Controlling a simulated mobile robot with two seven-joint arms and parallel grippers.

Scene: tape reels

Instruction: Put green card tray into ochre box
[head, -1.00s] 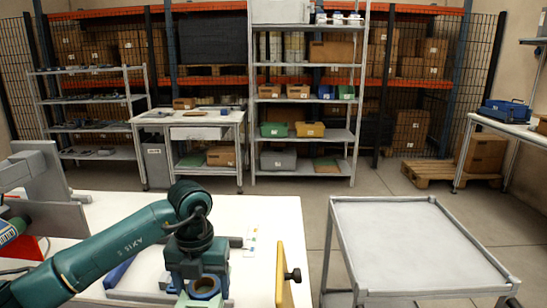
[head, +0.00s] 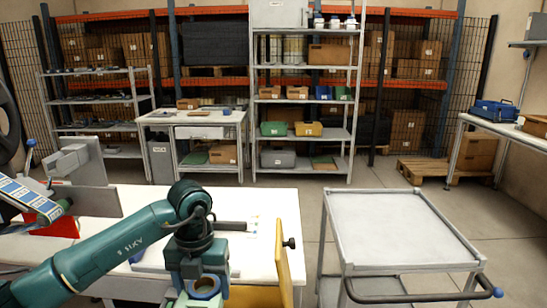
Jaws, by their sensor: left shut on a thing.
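My left gripper (head: 200,292) comes in on its teal arm from the left and is low in the head view, over the white table. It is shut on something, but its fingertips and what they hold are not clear. I cannot make out the green card tray; the gripper may hide it. An ochre box (head: 256,297) is just right of the gripper, cut by the bottom edge. An upright ochre panel with a black knob (head: 283,262) stands at its right side. I cannot tell whether the gripper touches the box. My right gripper is not in view.
A grey cart (head: 395,225) with an empty top stands to the right. Shelves (head: 305,103) with bins stand behind, across open floor.

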